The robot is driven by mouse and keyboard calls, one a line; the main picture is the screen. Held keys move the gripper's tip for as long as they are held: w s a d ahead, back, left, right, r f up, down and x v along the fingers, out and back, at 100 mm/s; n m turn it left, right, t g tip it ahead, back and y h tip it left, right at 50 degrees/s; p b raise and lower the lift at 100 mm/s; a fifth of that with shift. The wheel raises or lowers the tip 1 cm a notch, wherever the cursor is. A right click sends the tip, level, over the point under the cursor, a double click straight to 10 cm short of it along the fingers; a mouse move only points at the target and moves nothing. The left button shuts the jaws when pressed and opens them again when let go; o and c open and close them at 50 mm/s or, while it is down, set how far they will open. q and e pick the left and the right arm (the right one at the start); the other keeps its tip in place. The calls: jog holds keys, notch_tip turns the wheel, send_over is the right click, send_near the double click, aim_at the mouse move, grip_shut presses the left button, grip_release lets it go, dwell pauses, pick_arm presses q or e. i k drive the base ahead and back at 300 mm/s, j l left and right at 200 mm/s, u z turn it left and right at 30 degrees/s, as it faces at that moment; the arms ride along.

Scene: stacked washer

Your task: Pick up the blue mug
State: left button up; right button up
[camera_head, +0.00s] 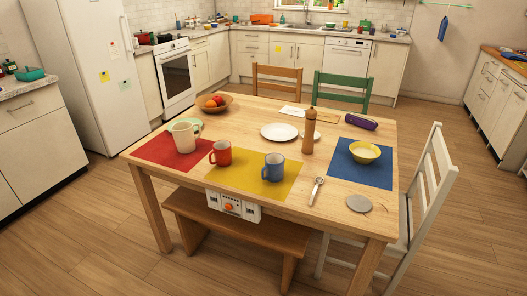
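The blue mug (273,167) stands upright on the yellow placemat (240,183) near the front edge of the wooden table (320,205). Its handle points to the left. A red mug (221,153) stands on the same mat to its left, apart from it. Neither of my grippers shows in the head view.
A cream pitcher (184,138) stands on the red mat, and a yellow bowl (364,152) on the blue mat. A brown pepper mill (309,131) and white plate (279,132) are behind the mug. A bench (240,233) and white chair (431,195) flank the table.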

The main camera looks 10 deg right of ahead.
aim_at(274, 173)
jog(key=z, duration=0.5)
jog(key=i+j+z, duration=0.25)
jog(key=z, duration=0.2)
jog(key=i+j+z, duration=0.2)
jog(key=j+z, duration=0.3)
